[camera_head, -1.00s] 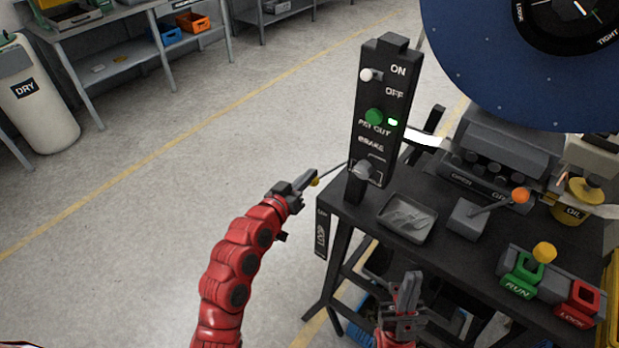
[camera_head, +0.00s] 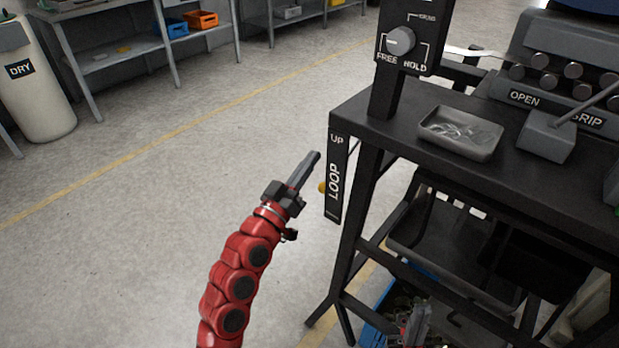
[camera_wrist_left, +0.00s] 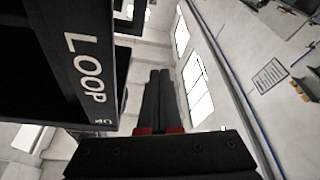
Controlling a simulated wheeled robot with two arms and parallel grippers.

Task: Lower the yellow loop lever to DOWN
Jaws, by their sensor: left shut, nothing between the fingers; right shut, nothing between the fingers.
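The yellow knob (camera_head: 322,187) of the loop lever shows at the left edge of the black LOOP plate (camera_head: 335,178), about mid-height and below the "Up" mark. Part of the knob and most of its rod are hidden by the plate; lettering at the plate's bottom is unreadable. My left gripper (camera_head: 316,156) is shut and empty, its tips above and slightly left of the knob. In the left wrist view the shut fingers (camera_wrist_left: 160,75) are right of the LOOP plate (camera_wrist_left: 88,75); no knob shows there.
The black machine table (camera_head: 480,180) stands right of the plate, bearing a metal tray (camera_head: 460,132) and a FREE/HOLD brake knob (camera_head: 400,41). A table leg (camera_head: 352,240) and lower bins are beneath. The floor left of my left arm is clear.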

